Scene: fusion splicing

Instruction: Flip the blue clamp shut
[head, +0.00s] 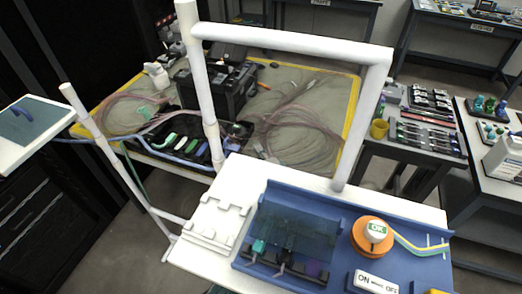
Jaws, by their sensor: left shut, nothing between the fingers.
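The blue splicing tray (345,213) sits on the white worktable (434,215) at the lower middle. A see-through dark blue cover (300,222) spans its left part. Below the cover's front edge are a teal clamp (259,246), black fittings (290,256) and a dark blue-purple clamp (314,268). How far this clamp stands open or shut is too small to tell. My left gripper is shut and empty; its fingertips are hard to pick out among the dark shapes. No right gripper shows.
A white frame (290,41) rises behind. A white notched block (213,220) lies left of the tray.

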